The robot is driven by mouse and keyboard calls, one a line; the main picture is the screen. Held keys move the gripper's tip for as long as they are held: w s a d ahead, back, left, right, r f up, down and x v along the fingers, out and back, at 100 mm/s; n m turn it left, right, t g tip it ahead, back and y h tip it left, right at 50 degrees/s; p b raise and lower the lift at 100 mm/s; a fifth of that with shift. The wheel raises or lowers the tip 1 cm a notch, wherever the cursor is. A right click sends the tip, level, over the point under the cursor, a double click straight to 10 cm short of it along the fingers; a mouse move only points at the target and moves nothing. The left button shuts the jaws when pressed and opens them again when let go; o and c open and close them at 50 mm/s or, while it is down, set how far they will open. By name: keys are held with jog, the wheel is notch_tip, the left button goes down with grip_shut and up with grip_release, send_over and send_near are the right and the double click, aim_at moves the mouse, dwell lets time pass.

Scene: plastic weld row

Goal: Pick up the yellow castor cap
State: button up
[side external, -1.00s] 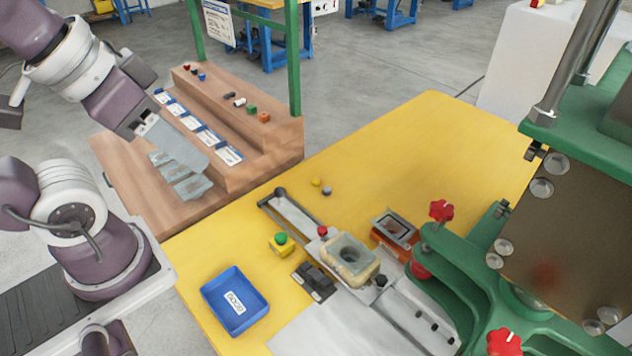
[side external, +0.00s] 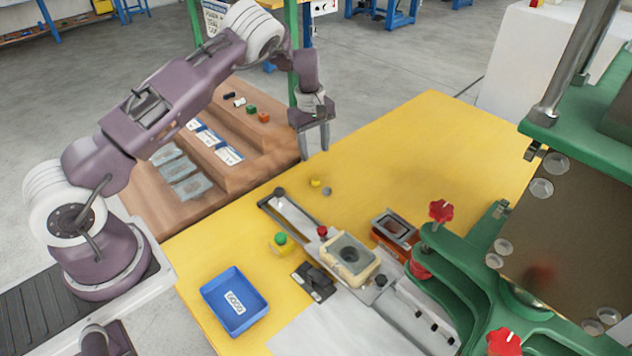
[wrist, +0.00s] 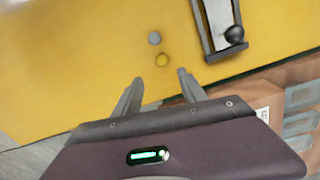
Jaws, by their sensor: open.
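The small yellow castor cap (side external: 316,183) lies on the yellow table, next to a small grey cap (side external: 327,191). In the wrist view the yellow cap (wrist: 162,60) shows ahead of the fingertips, with the grey cap (wrist: 154,38) just beyond it. My gripper (side external: 316,154) is open and empty, with its fingers pointing down, above and behind the yellow cap in the side view. In the wrist view my gripper (wrist: 160,77) has its two fingers spread, with the cap roughly between their lines. The fingers are apart from the cap.
A metal slide rail (side external: 300,218) with a dark knob is close to the caps. A yellow box with a green button (side external: 280,243), a blue bin (side external: 235,300) and a green press (side external: 470,270) stand nearer the front. The table's far right is clear.

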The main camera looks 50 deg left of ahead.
aim_at(316, 178)
notch_tip(316, 178, down, 10)
jog(key=shift+w+f, duration=0.1)
grip_shut()
